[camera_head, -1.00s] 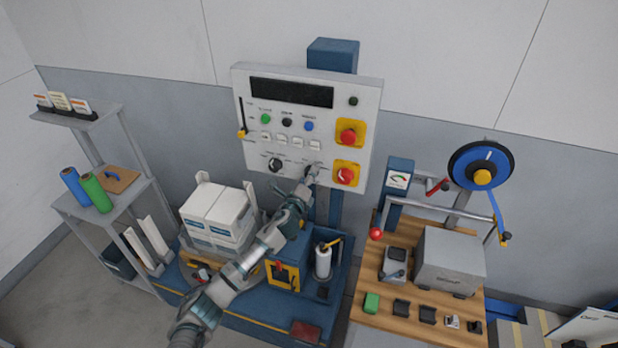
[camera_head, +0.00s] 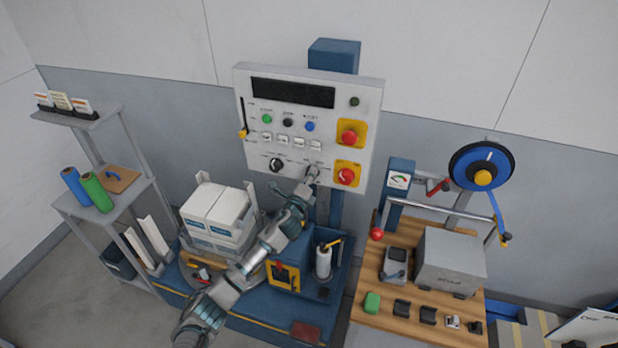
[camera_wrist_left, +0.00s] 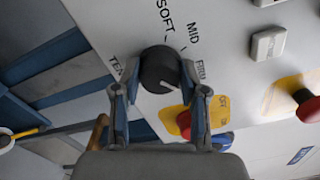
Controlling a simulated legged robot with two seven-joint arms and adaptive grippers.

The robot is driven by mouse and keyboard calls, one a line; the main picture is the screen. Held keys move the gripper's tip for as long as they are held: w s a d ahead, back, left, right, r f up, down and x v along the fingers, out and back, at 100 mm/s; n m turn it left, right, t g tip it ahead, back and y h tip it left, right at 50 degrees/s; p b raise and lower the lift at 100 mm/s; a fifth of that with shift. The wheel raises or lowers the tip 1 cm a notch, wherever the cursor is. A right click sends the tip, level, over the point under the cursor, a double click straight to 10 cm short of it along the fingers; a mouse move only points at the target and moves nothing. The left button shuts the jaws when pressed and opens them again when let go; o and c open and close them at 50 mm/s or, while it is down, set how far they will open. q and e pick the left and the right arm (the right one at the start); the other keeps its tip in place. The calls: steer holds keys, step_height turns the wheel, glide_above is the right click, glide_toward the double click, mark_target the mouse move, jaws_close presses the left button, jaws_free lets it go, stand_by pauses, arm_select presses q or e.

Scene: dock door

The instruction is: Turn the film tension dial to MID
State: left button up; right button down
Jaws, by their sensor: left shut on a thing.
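The film tension dial is a round black knob (camera_wrist_left: 158,68) on the pale control panel (camera_head: 360,95). In the left wrist view the words SOFT, MID and FIRM are printed near its rim. A light line shows on the knob's lower side, pointing away from these words. My left gripper (camera_wrist_left: 160,80) is shut on the dial, with one finger at each side. In the head view this gripper (camera_head: 311,174) is at the panel's lower edge and largely hides the dial. My right gripper is not in view.
Another black knob (camera_head: 276,165) sits left of the gripper on the panel. A red button on a yellow plate (camera_head: 347,175) is close on the right, with a second red button (camera_head: 349,136) above it. White boxes (camera_head: 215,212) stand below, left of my arm.

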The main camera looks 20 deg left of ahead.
arm_select(q)
steer(key=shift+d+f+n+p, duration=0.1)
steer(key=shift+f+n+p, duration=0.05)
steer(key=shift+n, duration=2.2)
steer(key=shift+a+f+n+p, duration=0.1)
steer(key=shift+f+n+p, duration=0.1)
steer(key=shift+n, duration=2.2)
steer(key=shift+d+f+n+p, duration=0.1)
steer(key=shift+n+p, duration=0.05)
steer(key=shift+n, duration=2.2)
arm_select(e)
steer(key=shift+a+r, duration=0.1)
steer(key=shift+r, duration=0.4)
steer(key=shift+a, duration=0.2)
arm_select(q)
steer(key=o, duration=1.1)
steer(key=shift+o, duration=0.2)
steer(key=shift+r, duration=0.15)
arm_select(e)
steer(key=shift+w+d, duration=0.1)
